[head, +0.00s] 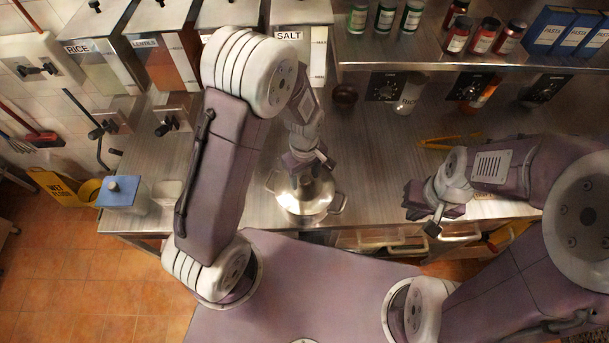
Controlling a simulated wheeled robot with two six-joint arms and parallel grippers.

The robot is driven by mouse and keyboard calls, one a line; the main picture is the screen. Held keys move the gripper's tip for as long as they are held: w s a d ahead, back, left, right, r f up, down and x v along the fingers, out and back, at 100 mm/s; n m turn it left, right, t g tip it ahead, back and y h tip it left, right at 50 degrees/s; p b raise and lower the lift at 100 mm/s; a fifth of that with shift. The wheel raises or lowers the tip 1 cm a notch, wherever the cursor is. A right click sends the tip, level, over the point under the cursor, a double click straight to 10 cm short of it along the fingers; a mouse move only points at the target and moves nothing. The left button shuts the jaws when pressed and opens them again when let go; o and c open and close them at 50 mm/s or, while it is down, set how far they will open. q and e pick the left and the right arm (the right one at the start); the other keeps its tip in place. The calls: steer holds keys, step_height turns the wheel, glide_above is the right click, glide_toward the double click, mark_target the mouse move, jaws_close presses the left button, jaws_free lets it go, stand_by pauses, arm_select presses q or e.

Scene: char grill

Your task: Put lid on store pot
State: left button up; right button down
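A shiny metal pot (304,208) with two side handles stands on the steel counter near its front edge. My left gripper (306,170) points down right over the middle of the pot. Its fingertips are small and blend with the shiny metal, so I cannot tell whether they are open or shut. A round metal surface shows beneath them; I cannot make out whether it is a lid or the pot's inside. My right gripper (422,212) is to the right of the pot, above the counter's front edge, with its fingers apart and nothing between them.
A blue-topped container (122,194) stands at the counter's left end. Labelled bins, including the salt bin (290,60), line the back left. A shelf (440,57) with spice jars runs across the back right. Yellow tongs (437,143) lie behind my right gripper. Counter left of the pot is partly clear.

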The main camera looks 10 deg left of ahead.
arm_select(q)
steer(key=shift+d+r, duration=0.1)
step_height(320, 180, up, 16)
steer(key=p, duration=0.5)
stand_by(0.5)
